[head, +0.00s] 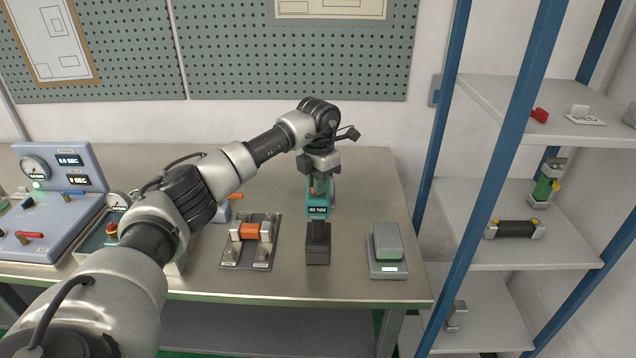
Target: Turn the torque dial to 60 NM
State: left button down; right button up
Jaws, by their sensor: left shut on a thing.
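The teal torque tool (317,211) stands upright on the table with its lower end in a dark block (318,250). Its small display seems to read 40 NM, though the digits are tiny. My left gripper (319,178) comes down from above and is shut on the upper part of the tool. The jaws and wrist cover most of the tool's top, so the dial itself is hidden or cannot be told apart. My right gripper is not in view.
A fixture with an orange block (250,231) is left of the tool, and a grey device (388,250) is to its right. A control panel (60,215) stands at the far left. A blue-post shelf (520,215) rises at right. The table's back right is clear.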

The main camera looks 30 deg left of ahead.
pick_arm(q)
jog(key=m+b, duration=0.1)
jog(key=m, duration=0.3)
jog(key=shift+m, duration=2.1)
jog(key=c, duration=1.2)
grip_release()
jog(key=shift+o, duration=0.2)
jog(key=shift+r, duration=0.1)
